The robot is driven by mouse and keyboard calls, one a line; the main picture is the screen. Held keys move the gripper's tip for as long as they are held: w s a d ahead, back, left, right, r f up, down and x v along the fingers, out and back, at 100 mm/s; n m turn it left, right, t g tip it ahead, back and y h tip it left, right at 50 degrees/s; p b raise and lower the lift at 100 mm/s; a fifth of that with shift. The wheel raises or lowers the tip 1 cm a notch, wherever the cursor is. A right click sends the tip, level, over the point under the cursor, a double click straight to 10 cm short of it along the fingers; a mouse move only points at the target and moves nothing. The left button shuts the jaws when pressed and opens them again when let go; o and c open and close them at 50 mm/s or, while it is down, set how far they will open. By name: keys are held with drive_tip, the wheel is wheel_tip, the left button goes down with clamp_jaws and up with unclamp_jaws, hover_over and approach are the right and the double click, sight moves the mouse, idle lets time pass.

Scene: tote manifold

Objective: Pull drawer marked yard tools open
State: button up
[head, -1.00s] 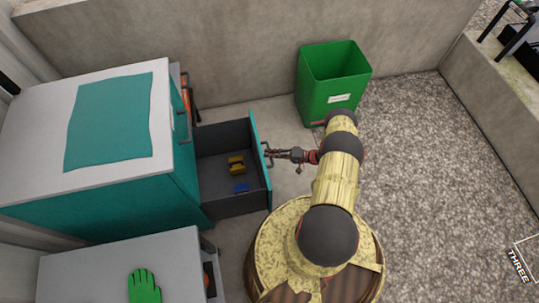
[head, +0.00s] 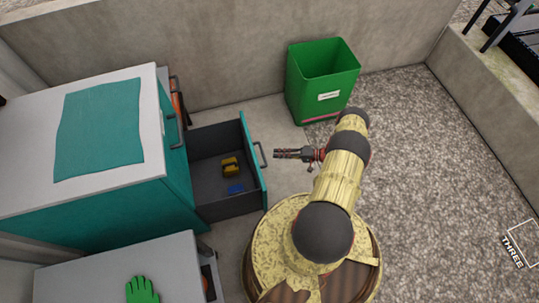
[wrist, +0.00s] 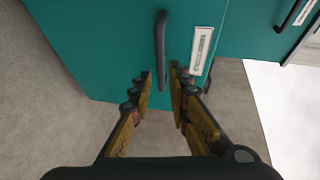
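A teal-fronted drawer (head: 256,170) stands pulled out of the teal cabinet (head: 105,208) in the head view. It holds a yellow item (head: 230,167) and a small blue item (head: 236,188). Its dark handle (wrist: 161,50) and a white label (wrist: 201,49) show in the wrist view; the label's writing is too small to read. My gripper (head: 277,153) is just right of the handle, apart from it. In the wrist view, its fingers (wrist: 160,80) are spread with a gap between them and hold nothing.
A green bin (head: 322,90) stands by the back wall. A grey cabinet (head: 130,275) with a green glove (head: 142,290) on top is at the lower left. Gravel floor on the right is clear.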

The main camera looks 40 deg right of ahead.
drive_tip(key=shift+v, duration=1.6)
